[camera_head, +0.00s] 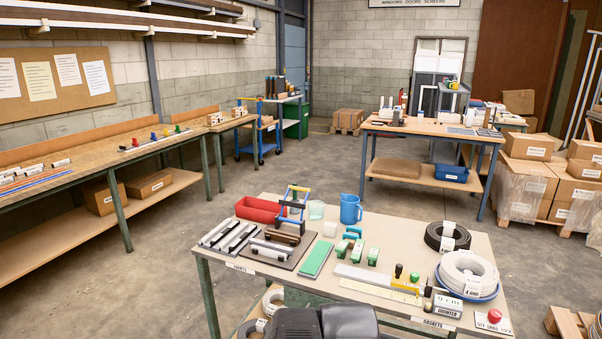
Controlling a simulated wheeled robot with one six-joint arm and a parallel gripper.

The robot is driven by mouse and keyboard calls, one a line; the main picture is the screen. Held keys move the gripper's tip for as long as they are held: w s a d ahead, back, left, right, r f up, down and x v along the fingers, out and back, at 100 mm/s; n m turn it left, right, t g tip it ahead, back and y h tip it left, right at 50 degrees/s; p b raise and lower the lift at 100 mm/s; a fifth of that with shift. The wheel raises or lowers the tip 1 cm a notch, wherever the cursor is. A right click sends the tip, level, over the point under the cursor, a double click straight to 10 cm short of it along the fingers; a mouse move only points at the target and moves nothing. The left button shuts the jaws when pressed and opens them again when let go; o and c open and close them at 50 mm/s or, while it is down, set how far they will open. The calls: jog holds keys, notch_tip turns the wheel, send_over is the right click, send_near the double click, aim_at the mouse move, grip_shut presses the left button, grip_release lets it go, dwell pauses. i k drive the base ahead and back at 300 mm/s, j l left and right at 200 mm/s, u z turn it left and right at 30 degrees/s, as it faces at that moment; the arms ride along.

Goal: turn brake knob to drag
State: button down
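The brake knob (494,315) appears to be the round red knob at the front right corner of the near table. It stands on a pale plate (505,327) with small lettering, which seems to include the word "drag". The lettering is too small to read surely, and I cannot tell which mark the knob points at. My gripper is not visible. Dark grey rounded parts at the bottom middle edge look like my own arm, left of the knob and apart from it.
The near table (463,235) is crowded. Left of the knob are a counter block (447,306), a white hose coil (467,273) and a yellow ruler strip (380,291). A black coil (447,237) lies farther back. Cartons (524,182) stand behind right.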

aim_at(494, 315)
jog(key=z, duration=1.3)
jog(key=i+j+z, duration=0.1)
jog(key=i+z, duration=0.15)
jog(key=i+j, duration=0.15)
jog(key=i, duration=0.2)
jog(key=i+j+u, duration=0.1)
jog(key=i+j, duration=0.1)
jog(key=i, duration=0.1)
